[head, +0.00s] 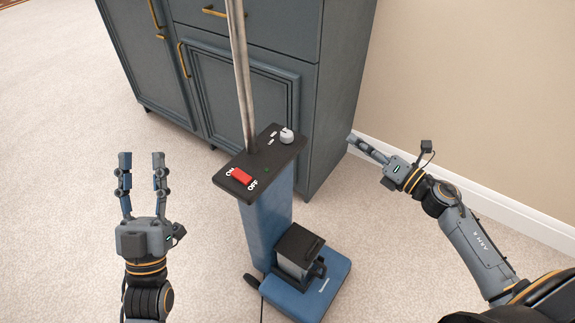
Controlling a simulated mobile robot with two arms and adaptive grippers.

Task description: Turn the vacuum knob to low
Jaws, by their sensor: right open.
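A blue upright vacuum (266,224) stands on the carpet in the middle of the head view. Its black top panel (262,160) carries a red rocker switch (241,176) marked ON and OFF. A white round knob (287,136) sits at the panel's far right end, with small marks beside it too small to read. My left gripper (141,160) is open and empty, left of the vacuum, fingers pointing away from me. My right gripper (354,141) is open, to the right of the knob and apart from it, fingers pointing left toward it.
A dark blue-grey cabinet (285,50) with brass handles stands just behind the vacuum. A metal pole (241,75) rises from the panel. A beige wall (480,90) with a white baseboard (480,200) is at the right. Carpet is clear at the left.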

